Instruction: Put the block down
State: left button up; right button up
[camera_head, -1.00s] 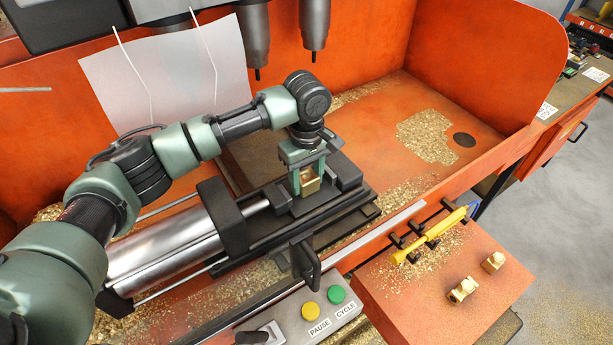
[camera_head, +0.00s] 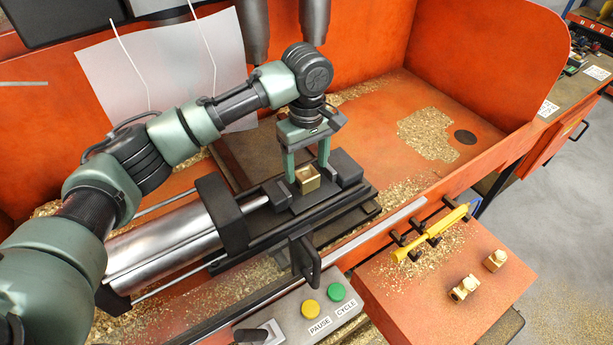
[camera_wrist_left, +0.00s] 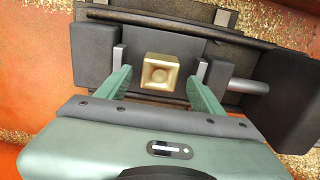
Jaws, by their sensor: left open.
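A brass block (camera_head: 308,179) sits in the dark vise (camera_head: 345,168) between its jaws, with its hollow top showing. My right gripper is not in view.
Two brass pieces (camera_head: 464,288) (camera_head: 495,260) and a yellow-handled tool (camera_head: 430,233) lie on the orange side shelf (camera_head: 400,300). A control box (camera_head: 315,318) with PAUSE and CYCLE buttons is in front. Drill spindles (camera_head: 315,20) hang behind the vise. Brass chips cover parts of the bed.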

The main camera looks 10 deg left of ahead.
aim_at(307, 173)
pick_arm(q)
notch_tip(307, 173, up, 7)
jog(key=shift+d+f+b, duration=0.1)
jog(key=shift+f+b, duration=0.1)
jog(key=shift+b, duration=0.6)
jog(key=shift+r, duration=0.75)
